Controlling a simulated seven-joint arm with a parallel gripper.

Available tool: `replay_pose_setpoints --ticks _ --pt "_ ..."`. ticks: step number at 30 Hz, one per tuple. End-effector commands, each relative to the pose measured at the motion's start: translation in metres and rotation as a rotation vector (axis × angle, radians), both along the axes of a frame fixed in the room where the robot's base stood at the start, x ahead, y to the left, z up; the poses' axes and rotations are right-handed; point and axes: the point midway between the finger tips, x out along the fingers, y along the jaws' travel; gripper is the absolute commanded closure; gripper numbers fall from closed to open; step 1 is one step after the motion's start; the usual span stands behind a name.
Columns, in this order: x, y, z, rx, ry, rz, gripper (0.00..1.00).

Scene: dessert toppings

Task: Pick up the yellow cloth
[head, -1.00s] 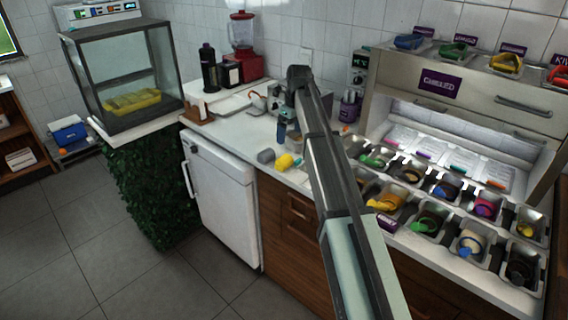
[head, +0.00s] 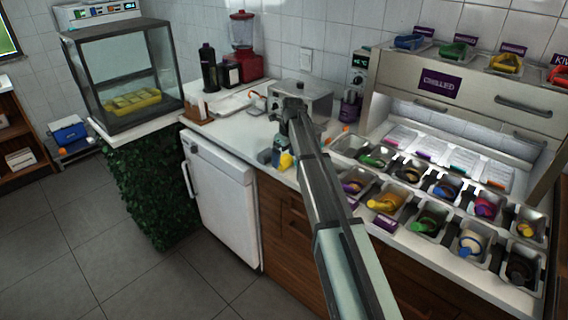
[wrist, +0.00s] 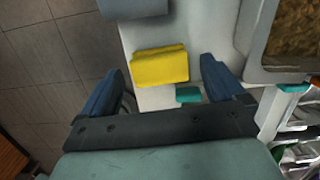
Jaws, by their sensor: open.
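The yellow cloth (wrist: 160,67) lies folded on the white counter (wrist: 150,99) near its edge. In the wrist view it sits ahead of my gripper (wrist: 166,84), roughly between the two blue fingers. The fingers are apart with nothing held, and the cloth's height below them is hard to judge. In the head view the cloth (head: 285,161) shows at the counter's front edge, just beneath my gripper (head: 272,157), which is partly hidden by my arm.
A grey object (wrist: 132,6) lies beyond the cloth, and a small teal item (wrist: 188,94) lies beside it. Metal topping trays (head: 430,221) fill the counter to the right. A metal appliance (head: 312,98) stands behind. Open floor lies to the left.

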Motion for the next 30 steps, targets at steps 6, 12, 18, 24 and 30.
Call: replay_pose_setpoints --ticks 6,12,18,24,30 --pt "0.002 0.002 -0.021 0.0 0.0 0.001 0.04" --pt "0.002 0.002 -0.02 0.0 0.0 0.002 0.05" --pt "0.002 0.002 -0.02 0.0 0.0 0.002 0.24" --pt "0.002 0.002 -0.02 0.0 0.0 0.002 0.44" --pt "0.002 0.002 -0.02 0.0 0.0 0.002 0.6"
